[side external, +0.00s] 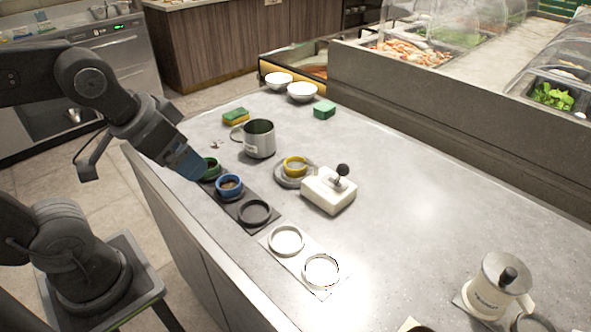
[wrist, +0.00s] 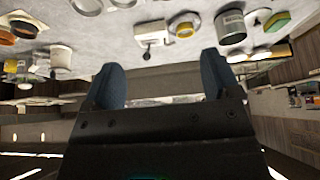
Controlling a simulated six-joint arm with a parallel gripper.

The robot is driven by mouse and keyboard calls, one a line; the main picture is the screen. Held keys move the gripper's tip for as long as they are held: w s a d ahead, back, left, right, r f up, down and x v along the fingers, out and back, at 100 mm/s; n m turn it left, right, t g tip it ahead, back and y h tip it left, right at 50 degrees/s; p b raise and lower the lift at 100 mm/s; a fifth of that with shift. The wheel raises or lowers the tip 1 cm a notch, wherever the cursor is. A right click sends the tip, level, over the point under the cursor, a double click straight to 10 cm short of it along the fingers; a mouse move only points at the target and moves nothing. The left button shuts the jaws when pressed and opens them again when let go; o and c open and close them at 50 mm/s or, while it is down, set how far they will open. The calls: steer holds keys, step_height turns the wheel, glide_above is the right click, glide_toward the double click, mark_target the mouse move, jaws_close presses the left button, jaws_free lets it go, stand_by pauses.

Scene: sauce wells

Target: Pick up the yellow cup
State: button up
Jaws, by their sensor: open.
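The yellow cup (side external: 294,172) stands upright on a round grey saucer (side external: 281,179) in the middle of the counter, left of a white box with a black lever (side external: 328,192). It also shows near the top of the wrist view (wrist: 184,31). My gripper (side external: 190,167), with blue fingers, is at the counter's left side, next to the green cup (side external: 211,168) and well left of the yellow cup. In the wrist view its two fingers (wrist: 163,85) stand wide apart with nothing between them, so it is open and empty.
A dark tray holds the green cup, a blue cup (side external: 229,187) and a black ring-shaped well (side external: 255,212). White wells (side external: 286,239) lie in front. A metal mug (side external: 259,139) stands behind the saucer. A moka pot (side external: 494,287) is front right. The counter's right middle is clear.

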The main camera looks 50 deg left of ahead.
steer(key=shift+o, duration=0.7)
steer(key=m+g+y, duration=0.1)
steer(key=m+g, duration=0.4)
steer(key=m, duration=1.7)
glide_above(296, 162)
steer(key=s+d, duration=0.3)
step_height(296, 162, down, 8)
steer(key=shift+m, duration=0.3)
steer(key=f, duration=0.9)
steer(key=w+a+f, duration=0.1)
steer(key=f, duration=0.3)
steer(key=shift+a+f, duration=0.1)
steer(key=shift+f, duration=0.3)
